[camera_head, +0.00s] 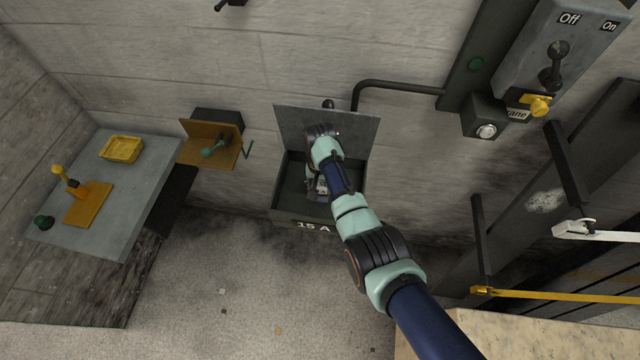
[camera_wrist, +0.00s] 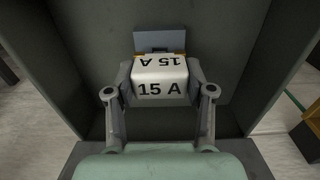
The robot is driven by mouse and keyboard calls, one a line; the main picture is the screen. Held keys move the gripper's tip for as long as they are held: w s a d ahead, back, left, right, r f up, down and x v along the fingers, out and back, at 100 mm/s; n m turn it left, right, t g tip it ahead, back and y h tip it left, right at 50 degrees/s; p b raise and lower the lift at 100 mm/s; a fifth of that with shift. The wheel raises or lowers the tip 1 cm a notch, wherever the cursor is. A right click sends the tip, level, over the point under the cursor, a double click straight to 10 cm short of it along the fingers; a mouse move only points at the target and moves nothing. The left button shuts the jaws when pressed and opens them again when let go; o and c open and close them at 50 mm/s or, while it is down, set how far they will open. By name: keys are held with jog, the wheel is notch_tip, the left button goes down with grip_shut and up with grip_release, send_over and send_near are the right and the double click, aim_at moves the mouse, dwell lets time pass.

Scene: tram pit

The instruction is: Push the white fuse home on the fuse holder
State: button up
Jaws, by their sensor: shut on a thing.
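The white fuse (camera_wrist: 160,80), marked 15 A on two faces, is in the middle of the wrist view. My gripper (camera_wrist: 160,90) is shut on it, one finger on each side. Behind the fuse a grey-blue block with a thin yellowish strip shows, likely the fuse holder (camera_wrist: 160,40); I cannot tell how far the fuse sits in it. In the head view my gripper (camera_head: 318,188) is inside the open grey box (camera_head: 318,218) marked 15 A. My arm hides most of the box's inside there, including the fuse holder.
The box's walls stand close on both sides of my gripper, and its lid (camera_head: 350,128) is up. A bench (camera_head: 140,190) with a yellow tray (camera_head: 122,149) is at left. An Off/On switch panel (camera_head: 575,50) is at upper right. A yellow bar (camera_head: 560,296) is at lower right.

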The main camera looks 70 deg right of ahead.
jog(key=shift+f+b, duration=0.9)
jog(key=shift+f, duration=0.3)
jog(key=o, duration=1.6)
jog(key=shift+r, duration=0.2)
jog(key=shift+r+p, duration=2.35)
jog(key=shift+p, duration=0.1)
notch_tip(320, 180, up, 12)
